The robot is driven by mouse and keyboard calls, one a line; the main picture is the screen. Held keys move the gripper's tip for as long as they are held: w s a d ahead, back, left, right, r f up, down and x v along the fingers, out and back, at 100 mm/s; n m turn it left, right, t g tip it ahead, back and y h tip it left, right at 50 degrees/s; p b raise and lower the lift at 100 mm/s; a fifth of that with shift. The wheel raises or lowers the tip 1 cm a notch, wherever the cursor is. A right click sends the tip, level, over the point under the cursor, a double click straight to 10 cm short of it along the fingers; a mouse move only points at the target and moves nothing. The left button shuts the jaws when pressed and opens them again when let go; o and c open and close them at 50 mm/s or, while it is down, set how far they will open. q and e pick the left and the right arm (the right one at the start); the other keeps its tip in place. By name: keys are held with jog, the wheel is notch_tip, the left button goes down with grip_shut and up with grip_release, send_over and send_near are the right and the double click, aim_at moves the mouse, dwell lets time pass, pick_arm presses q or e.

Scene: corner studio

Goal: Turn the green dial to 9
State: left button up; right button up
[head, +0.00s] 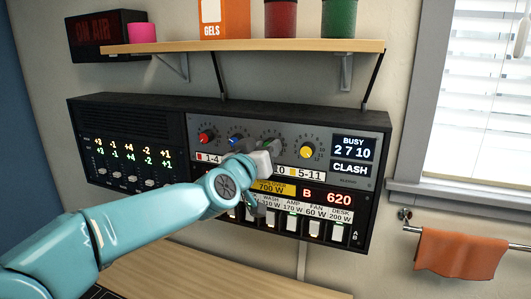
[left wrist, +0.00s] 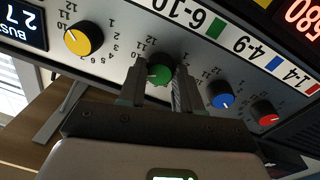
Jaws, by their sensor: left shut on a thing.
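The green dial (left wrist: 159,74) sits between the two fingers of my left gripper (left wrist: 157,82) in the left wrist view, and the fingers are closed on its sides. In the head view my left gripper (head: 262,160) is at the panel and hides most of this dial. A pale pointer mark shows on the dial, but I cannot tell exactly which number it points at. The panel display (head: 352,155) reads BUSY 2 7 10 and CLASH. A label by the green square reads 6-10 in the left wrist view. My right gripper is not in view.
A red dial (head: 206,137) and a blue dial (head: 236,140) are left of the gripper; a yellow dial (head: 306,151) is right. White switches (head: 337,232) line the panel below. A wooden shelf (head: 230,46) overhangs the panel. An orange towel (head: 458,254) hangs at right.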

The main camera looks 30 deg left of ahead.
pick_arm(q)
jog(key=shift+r, duration=0.15)
jog(key=o, duration=1)
jog(key=shift+o, duration=0.2)
jog(key=s+d, duration=0.3)
jog(key=s, duration=1.3)
jog(key=shift+f+p, duration=0.3)
jog(key=shift+p, duration=0.15)
